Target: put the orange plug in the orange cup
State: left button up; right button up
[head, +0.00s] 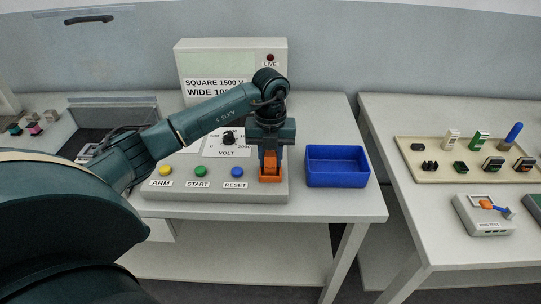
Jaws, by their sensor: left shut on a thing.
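My left gripper (270,150) points straight down over the right end of the grey console and is shut on the orange plug (270,161). The gripper's fingers hide part of the plug. Right below it is the orange cup (270,179), a low block on the console's front right, right of the blue button. Plug and cup line up in this view. I cannot tell whether the plug is inside the cup or just above it. My right gripper is not in view.
The grey console (216,192) carries yellow, green and blue buttons and a VOLT dial (228,138). An empty blue bin (336,180) stands just right of it. A second table on the right holds a beige tray (408,154) of connectors and a small grey tester (484,224).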

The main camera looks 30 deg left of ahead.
pick_arm(q)
jog(key=o, duration=0.5)
jog(key=shift+f, duration=0.15)
jog(key=o, duration=0.5)
